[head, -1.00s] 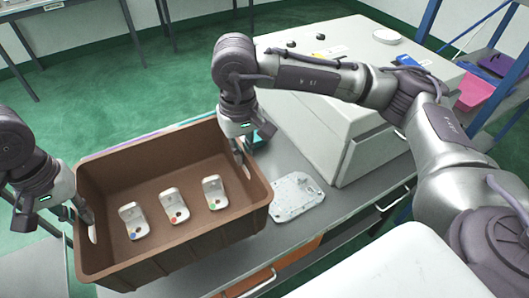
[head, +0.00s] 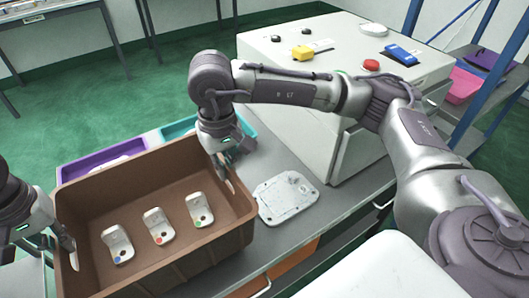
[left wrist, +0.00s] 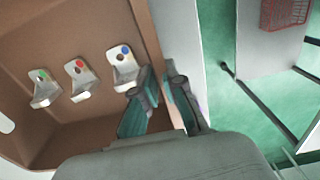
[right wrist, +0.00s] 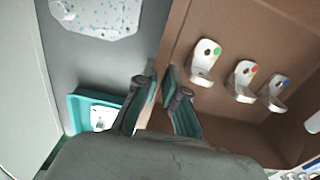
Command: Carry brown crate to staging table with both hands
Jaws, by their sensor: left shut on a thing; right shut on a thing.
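The brown crate (head: 205,259) fills the lower left of the head view, roughly level. Inside stand three pale brackets (head: 117,244) (head: 159,226) (head: 200,210), marked with blue, red and green dots. My left gripper (head: 71,250) is shut on the crate's left end wall, which shows between its fingers in the left wrist view (left wrist: 164,95). My right gripper (head: 228,180) is shut on the right end wall, as in the right wrist view (right wrist: 161,85). The crate's underside is hidden; I cannot tell whether it touches the bench. I cannot tell which table is the staging table.
A purple tray (head: 75,172) and a teal tray (head: 178,128) lie behind the crate. A pale speckled plate (head: 285,197) lies on the grey bench (head: 262,155) to its right. A large white machine (head: 300,105) stands beyond. Green floor is open at the back left.

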